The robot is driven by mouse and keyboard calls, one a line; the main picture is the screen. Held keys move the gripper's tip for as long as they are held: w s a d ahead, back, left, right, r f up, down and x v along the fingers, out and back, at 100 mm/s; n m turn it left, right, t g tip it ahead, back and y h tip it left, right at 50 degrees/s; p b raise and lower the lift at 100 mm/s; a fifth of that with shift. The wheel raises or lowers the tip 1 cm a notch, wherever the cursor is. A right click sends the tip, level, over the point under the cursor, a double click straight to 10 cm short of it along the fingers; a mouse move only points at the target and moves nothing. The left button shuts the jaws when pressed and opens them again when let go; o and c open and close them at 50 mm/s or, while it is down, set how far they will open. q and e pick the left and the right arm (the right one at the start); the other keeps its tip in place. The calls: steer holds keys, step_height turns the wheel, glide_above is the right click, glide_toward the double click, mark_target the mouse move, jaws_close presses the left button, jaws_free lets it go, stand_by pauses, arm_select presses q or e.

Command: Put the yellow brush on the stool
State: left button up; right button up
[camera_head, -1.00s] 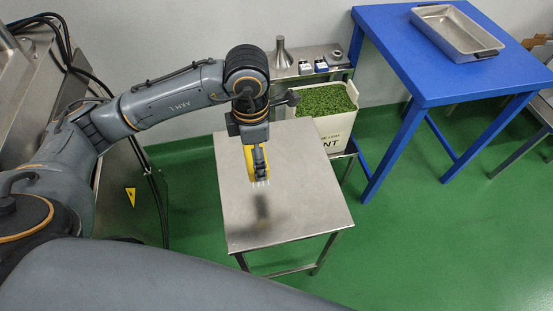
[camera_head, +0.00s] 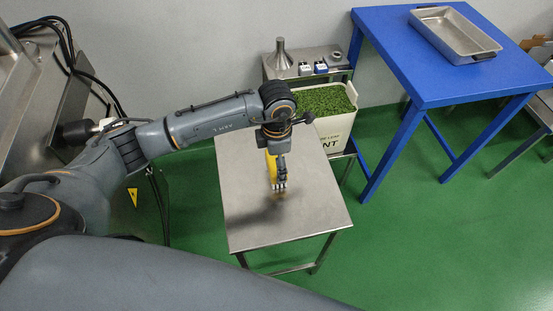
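The yellow brush (camera_head: 271,169) is in my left gripper (camera_head: 281,172), which comes down over the stool (camera_head: 310,205) from the left. The gripper looks shut on the brush and hides part of it. Pale bristles show at the brush's lower end. The stool is a square metal-topped one with thin legs. A dark shadow lies on its top just below and left of the brush. I cannot tell for certain whether the brush touches the top. My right gripper is not in view.
Behind the stool, a white bin (camera_head: 333,128) of green leaves stands by a small metal shelf (camera_head: 319,53) with a funnel (camera_head: 281,55). A blue table (camera_head: 430,85) with a metal tray (camera_head: 485,53) is at the back right. Green floor (camera_head: 440,230) is clear at right.

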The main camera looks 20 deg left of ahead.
arm_select(q)
steer(key=shift+f, duration=0.2)
steer(key=o, duration=1)
steer(key=shift+r, duration=0.1)
steer(key=shift+r, duration=0.15)
step_height(320, 180, up, 12)
steer(key=shift+b, duration=0.55)
